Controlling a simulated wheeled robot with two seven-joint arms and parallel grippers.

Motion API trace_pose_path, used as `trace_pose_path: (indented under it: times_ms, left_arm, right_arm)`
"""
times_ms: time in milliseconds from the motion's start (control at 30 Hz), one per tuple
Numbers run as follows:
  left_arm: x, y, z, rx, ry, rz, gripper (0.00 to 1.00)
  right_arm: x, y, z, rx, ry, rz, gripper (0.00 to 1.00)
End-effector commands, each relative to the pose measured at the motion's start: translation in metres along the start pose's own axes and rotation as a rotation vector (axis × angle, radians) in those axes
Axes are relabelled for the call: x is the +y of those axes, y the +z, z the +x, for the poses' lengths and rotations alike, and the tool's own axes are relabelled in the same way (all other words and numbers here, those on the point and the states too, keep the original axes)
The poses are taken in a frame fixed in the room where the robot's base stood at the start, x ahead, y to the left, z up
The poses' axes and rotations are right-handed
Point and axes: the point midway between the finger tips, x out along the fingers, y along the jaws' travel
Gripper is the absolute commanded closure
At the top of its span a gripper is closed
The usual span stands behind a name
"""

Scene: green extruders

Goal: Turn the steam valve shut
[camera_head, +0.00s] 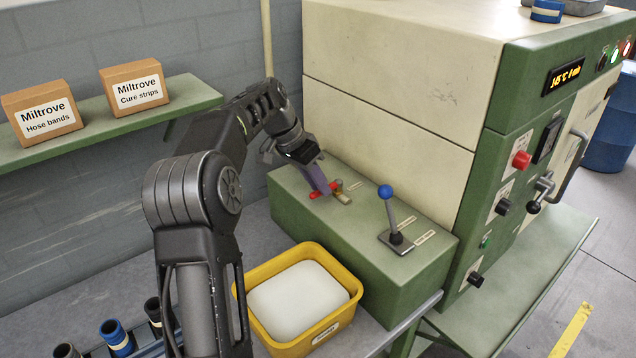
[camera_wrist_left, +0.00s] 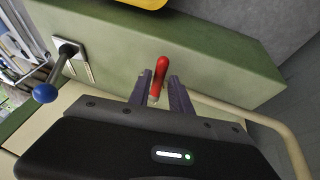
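The steam valve has a red handle (camera_head: 315,194) and a brass-coloured body (camera_head: 342,194) on top of the green box (camera_head: 288,203). My left gripper (camera_head: 322,188) reaches down to it, its purple-grey fingers covering the middle of the handle. In the left wrist view the red handle (camera_wrist_left: 160,75) stands between the two fingertips of my left gripper (camera_wrist_left: 160,82). The fingers are apart, one on each side of it; whether either touches it I cannot tell. My right gripper is not in view.
A blue-knobbed lever (camera_head: 388,210) stands on the same box, right of the valve. A yellow bin (camera_head: 340,326) with white contents sits in front. The green-and-cream machine (camera_head: 400,80) rises behind. A shelf (camera_head: 90,125) with two cartons is at left.

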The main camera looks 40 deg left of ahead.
Motion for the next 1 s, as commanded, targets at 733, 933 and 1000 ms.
trace_pose_path:
  times_ms: [733, 933, 1000]
  left_arm:
    - [0.000, -0.001, -0.038, 0.003, -0.002, 0.000, 0.63]
    - [0.001, -0.002, -0.073, 0.000, 0.000, -0.003, 0.63]
    - [0.001, -0.002, -0.077, 0.001, 0.000, -0.002, 0.63]
  right_arm:
    - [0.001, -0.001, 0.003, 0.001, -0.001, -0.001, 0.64]
    - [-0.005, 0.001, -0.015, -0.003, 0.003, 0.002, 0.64]
    - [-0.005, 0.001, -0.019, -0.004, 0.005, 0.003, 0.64]
